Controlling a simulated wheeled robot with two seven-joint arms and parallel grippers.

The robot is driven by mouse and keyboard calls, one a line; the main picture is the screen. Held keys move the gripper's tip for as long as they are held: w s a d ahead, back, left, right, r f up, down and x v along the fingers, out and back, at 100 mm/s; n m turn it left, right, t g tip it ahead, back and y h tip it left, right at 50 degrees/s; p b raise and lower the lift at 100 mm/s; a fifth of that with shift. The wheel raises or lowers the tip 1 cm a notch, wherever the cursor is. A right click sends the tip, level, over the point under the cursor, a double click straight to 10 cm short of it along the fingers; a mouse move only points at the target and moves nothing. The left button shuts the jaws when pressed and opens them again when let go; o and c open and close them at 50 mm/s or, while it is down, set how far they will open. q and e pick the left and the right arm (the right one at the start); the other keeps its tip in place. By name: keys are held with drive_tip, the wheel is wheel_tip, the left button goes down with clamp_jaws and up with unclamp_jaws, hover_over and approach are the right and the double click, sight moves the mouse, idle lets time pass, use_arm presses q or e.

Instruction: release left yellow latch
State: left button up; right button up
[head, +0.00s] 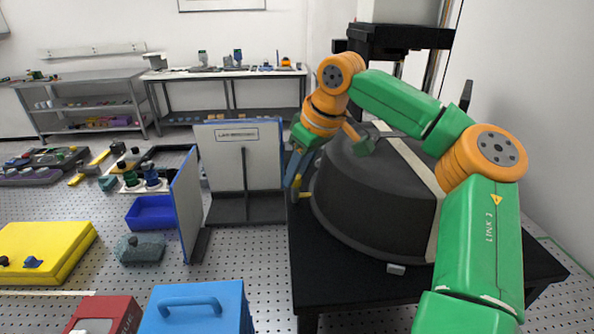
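A large dark grey drum-shaped housing (370,205) with a pale stripe over it stands on a black table. A small yellow piece (303,195), which looks like the left yellow latch, shows at the housing's left edge. My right gripper (293,183) reaches across the housing's top and points down beside this piece. The blue fingers are small and partly overlap the yellow, so I cannot tell whether they touch it or how far apart they are. My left gripper is not in view.
The black table's rim (292,262) lies below the housing. Upright grey panels (243,160) with blue edges stand just left of the gripper. A blue case (197,308), red box (106,315) and yellow case (42,252) sit at front left on a perforated surface.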

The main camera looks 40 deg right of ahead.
clamp_jaws()
drive_tip(key=shift+m, duration=0.3)
drive_tip(key=m+h, duration=0.1)
drive_tip(key=m, duration=0.2)
drive_tip(key=shift+a+m+h, duration=0.1)
drive_tip(key=shift+m+h, duration=0.2)
drive_tip(key=shift+h, duration=0.1)
drive_tip(key=m, duration=0.2)
drive_tip(key=m+g+h, duration=0.1)
drive_tip(key=m, duration=0.1)
drive_tip(key=shift+w+a+m+h, duration=0.1)
drive_tip(key=shift+m+h, duration=0.2)
drive_tip(key=m+g+h, duration=0.1)
drive_tip(key=m, duration=0.3)
drive_tip(key=shift+a, duration=0.1)
drive_tip(key=shift+w+m+g, duration=0.1)
drive_tip(key=shift+m+g, duration=0.45)
drive_tip(key=shift+m, duration=0.7)
drive_tip(key=shift+w+m+g, duration=0.1)
drive_tip(key=shift+m+g, duration=0.45)
drive_tip(key=shift+m, duration=0.7)
